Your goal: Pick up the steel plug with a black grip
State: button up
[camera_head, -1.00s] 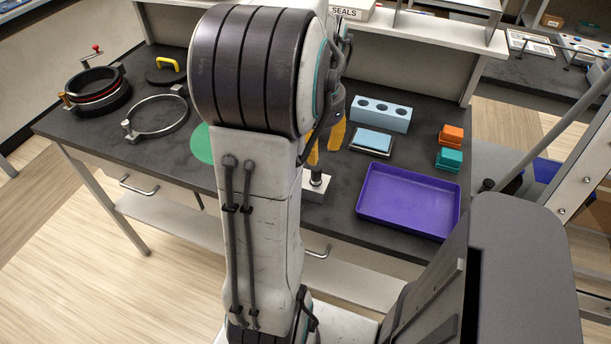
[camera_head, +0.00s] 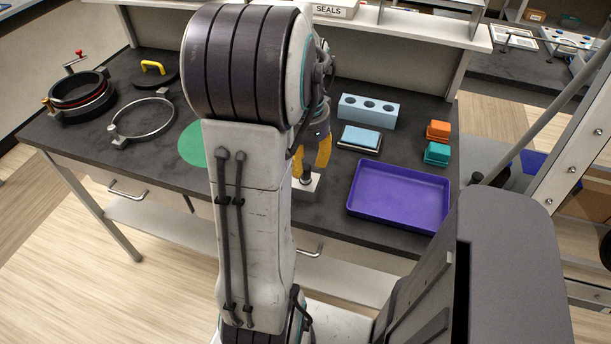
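The steel plug with a black grip (camera_head: 306,179) stands upright in a small pale block (camera_head: 311,186) near the bench's front edge. My arm hides the block's left part. My gripper (camera_head: 311,164) has yellow-orange fingers pointing down, just above and around the top of the plug. The right finger shows clearly; the left one is mostly hidden behind my arm. The fingers look apart, with nothing held between them. Whether a finger touches the grip cannot be seen.
A purple tray (camera_head: 353,209) lies right of the block. Behind are a light blue block with holes (camera_head: 367,105), a blue-topped pad (camera_head: 360,138), and orange (camera_head: 438,130) and teal (camera_head: 437,153) blocks. Ring fixtures (camera_head: 143,117) and a green disc (camera_head: 192,146) are left.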

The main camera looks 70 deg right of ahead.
aim_at(306, 166)
jog(key=shift+f, duration=1.7)
grip_shut()
